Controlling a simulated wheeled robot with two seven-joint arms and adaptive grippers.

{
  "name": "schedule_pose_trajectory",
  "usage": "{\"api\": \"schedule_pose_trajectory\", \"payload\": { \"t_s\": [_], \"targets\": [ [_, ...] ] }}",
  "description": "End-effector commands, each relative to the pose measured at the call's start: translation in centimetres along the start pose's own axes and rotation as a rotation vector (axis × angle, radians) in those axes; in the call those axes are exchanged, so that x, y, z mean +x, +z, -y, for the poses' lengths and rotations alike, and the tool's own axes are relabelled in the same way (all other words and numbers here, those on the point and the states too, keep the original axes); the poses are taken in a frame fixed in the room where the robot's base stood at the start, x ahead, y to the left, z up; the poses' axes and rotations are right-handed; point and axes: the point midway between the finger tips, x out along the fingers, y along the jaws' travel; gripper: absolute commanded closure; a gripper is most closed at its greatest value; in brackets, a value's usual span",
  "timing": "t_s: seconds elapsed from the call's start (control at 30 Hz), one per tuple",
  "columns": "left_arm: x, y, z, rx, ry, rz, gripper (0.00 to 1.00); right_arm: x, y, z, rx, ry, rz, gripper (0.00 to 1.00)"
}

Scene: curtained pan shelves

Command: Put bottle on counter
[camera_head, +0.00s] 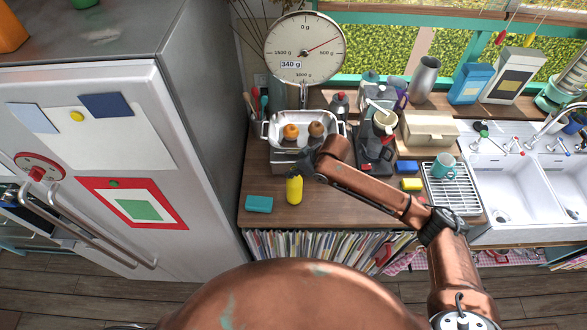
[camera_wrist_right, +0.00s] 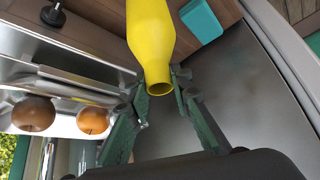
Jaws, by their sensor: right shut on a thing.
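The yellow bottle (camera_head: 294,188) stands upright at the wooden counter (camera_head: 330,208), left of the middle in the head view. I cannot tell whether its base touches the wood. My right gripper (camera_head: 300,173) reaches in from the right and is shut on the bottle near its top. In the right wrist view the yellow bottle (camera_wrist_right: 150,38) lies between the two green fingers of the gripper (camera_wrist_right: 160,84), with its open end towards the camera. The fingers partly hide its sides. My left gripper is not in view.
A teal box (camera_head: 259,204) lies left of the bottle. Behind it stands a scale (camera_head: 305,48) whose metal pan (camera_head: 272,138) holds two round fruits. A coffee machine (camera_head: 375,150), sponges and a dish rack (camera_head: 452,195) are to the right. A fridge (camera_head: 100,150) bounds the left.

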Motion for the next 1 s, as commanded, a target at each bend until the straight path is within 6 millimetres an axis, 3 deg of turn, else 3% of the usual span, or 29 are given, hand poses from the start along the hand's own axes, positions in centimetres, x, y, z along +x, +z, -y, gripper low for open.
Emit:
{"api": "schedule_pose_trajectory", "payload": {
  "t_s": [0.87, 0.9, 1.0],
  "targets": [
    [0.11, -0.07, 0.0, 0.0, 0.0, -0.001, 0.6, 0.69, 0.33, -0.04, -0.002, 0.001, -0.003, 1.0],
    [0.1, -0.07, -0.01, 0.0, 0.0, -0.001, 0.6, 0.65, 0.3, -0.05, -0.002, 0.002, -0.004, 0.78],
    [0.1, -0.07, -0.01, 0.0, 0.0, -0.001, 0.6, 0.67, 0.34, -0.05, -0.001, 0.001, -0.003, 0.71]
  ]
}}
